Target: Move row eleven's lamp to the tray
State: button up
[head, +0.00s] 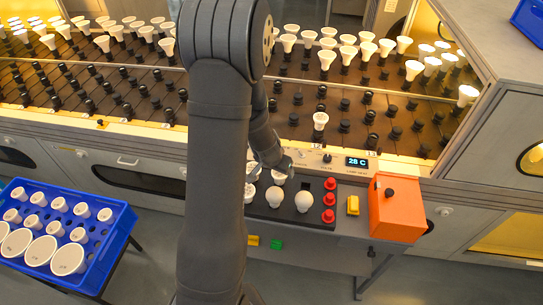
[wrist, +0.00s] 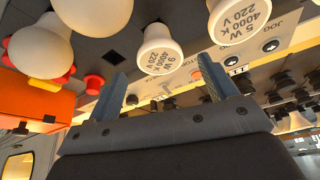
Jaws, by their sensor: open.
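A single white lamp (head: 320,120) stands upright in the front part of the rack, just above a row label too small to read surely. The blue tray (head: 122,229) is at the lower left and holds several white lamps of different sizes. My gripper (head: 286,165) is over the control panel below the rack, partly hidden by my arm. In the wrist view my gripper (wrist: 160,68) has its two fingers wide apart with nothing held. A lamp marked 9 W 4000 K 220 V (wrist: 160,50) shows beyond the gap between them, apart from the fingers.
Several lamps, such as a round bulb (head: 304,201), sit on the panel (head: 290,213). Beside them are red buttons (head: 329,199), a yellow block (head: 353,205) and an orange box (head: 397,215). More lamps fill the rack's rear; many front sockets are empty.

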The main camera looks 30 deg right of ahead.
jog(key=v, duration=1.1)
dwell(0.4)
jog(key=x, duration=1.6)
jog(key=shift+w+d+f, duration=0.1)
jog(key=shift+d+f, duration=0.05)
jog(key=shift+f, duration=0.15)
jog(key=shift+r, duration=0.1)
jog(key=shift+d+f, duration=0.1)
jog(key=shift+f, duration=0.35)
jog(key=shift+r, duration=2.15)
dwell(0.8)
jog(key=o, duration=0.5)
